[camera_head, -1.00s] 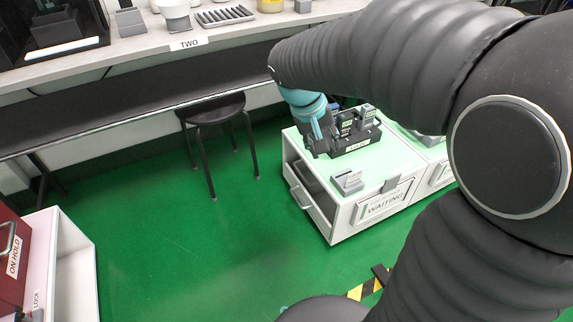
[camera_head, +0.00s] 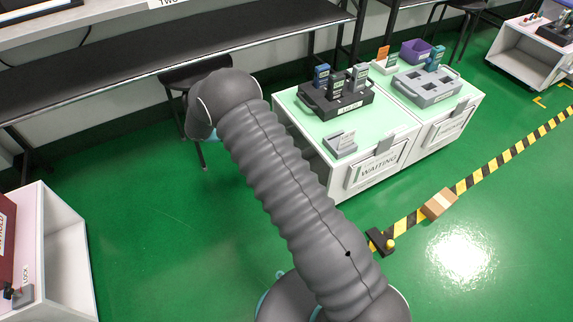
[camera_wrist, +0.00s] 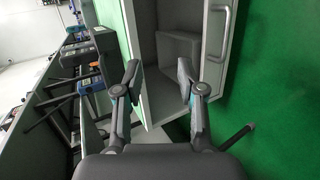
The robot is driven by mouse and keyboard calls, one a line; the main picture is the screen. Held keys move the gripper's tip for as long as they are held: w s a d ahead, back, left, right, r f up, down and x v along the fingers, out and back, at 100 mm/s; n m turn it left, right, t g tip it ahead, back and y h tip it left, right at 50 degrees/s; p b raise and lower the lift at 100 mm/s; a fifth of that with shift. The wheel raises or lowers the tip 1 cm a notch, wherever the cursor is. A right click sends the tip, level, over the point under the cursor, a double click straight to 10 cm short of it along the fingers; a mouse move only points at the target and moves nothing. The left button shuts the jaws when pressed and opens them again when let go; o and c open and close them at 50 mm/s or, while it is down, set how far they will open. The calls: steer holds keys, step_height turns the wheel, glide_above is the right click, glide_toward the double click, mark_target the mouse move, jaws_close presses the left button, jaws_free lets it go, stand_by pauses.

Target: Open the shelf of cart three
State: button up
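A white cart with a pale green top (camera_head: 300,112) and a WAITING label (camera_head: 372,170) stands right of my arm in the head view. No cart number is legible. In the wrist view, a white cart body (camera_wrist: 150,104) with a grey hollow inside (camera_wrist: 178,55) lies ahead, turned sideways. A bar handle (camera_wrist: 226,38) sits on a pale panel at its right edge. My gripper (camera_wrist: 158,75) is open and empty, its fingers in front of the hollow and left of the handle. In the head view the gripper is hidden behind my arm.
A black stool (camera_head: 185,78) stands behind my arm, under the bench (camera_head: 170,48). A dark tray of testers (camera_head: 335,105) and a small grey stand (camera_head: 340,146) are on the cart top. A second cart (camera_head: 440,128) adjoins it. A brown block (camera_head: 439,204) lies on striped floor tape.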

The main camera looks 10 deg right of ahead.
steer(key=a+f+n+t+h+b, duration=0.1)
steer(key=a+f+t, duration=0.1)
steer(key=f, duration=0.7)
steer(key=a+f+n+t+h, duration=0.1)
steer(key=a+f+t, duration=0.15)
steer(key=f, duration=0.55)
steer(key=shift+g, duration=0.45)
steer(key=x, duration=1.4)
steer(key=shift+w, duration=0.1)
jaws_close()
